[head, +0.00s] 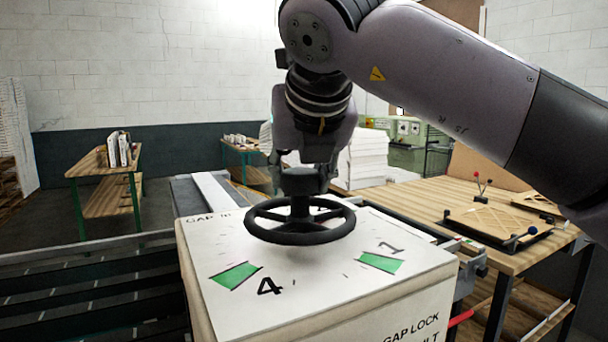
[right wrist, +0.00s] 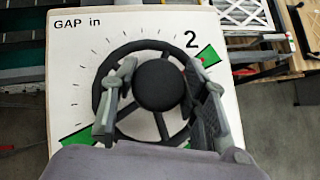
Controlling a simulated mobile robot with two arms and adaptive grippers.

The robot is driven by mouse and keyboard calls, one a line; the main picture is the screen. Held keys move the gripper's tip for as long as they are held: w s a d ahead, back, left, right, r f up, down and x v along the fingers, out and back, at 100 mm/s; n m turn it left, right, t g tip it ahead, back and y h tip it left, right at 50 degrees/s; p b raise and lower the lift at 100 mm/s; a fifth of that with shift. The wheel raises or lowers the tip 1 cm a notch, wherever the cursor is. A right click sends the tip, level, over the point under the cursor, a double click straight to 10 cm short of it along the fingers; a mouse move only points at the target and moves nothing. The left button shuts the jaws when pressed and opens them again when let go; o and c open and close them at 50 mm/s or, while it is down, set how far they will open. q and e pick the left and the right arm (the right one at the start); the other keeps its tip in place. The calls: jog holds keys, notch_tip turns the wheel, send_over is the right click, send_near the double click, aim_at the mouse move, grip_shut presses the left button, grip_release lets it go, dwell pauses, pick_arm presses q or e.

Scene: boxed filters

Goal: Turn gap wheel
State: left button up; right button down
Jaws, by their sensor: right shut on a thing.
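The gap wheel (head: 300,228) is a black spoked handwheel on the white top of a box (head: 330,275). The box top has a dial with green marks and the numbers 4 and 1. In the right wrist view the wheel (right wrist: 133,51) shows from above, with "GAP in", the number 2 and green marks around it. My right gripper (right wrist: 160,105) points down over the wheel, its fingers on either side of the round black hub (right wrist: 158,84), shut on it. In the head view the right gripper (head: 305,172) hides the hub's upper part. My left gripper is not in view.
A wooden workbench (head: 425,200) with a framed panel (head: 500,222) stands to the right. Dark rails (head: 90,275) run along the left. A small table with books (head: 105,170) stands farther back. A white stack (head: 365,160) is behind the box.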

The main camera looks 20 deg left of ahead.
jog(key=c, duration=0.9)
grip_release()
jog(key=shift+c, duration=0.2)
jog(key=v, duration=1.2)
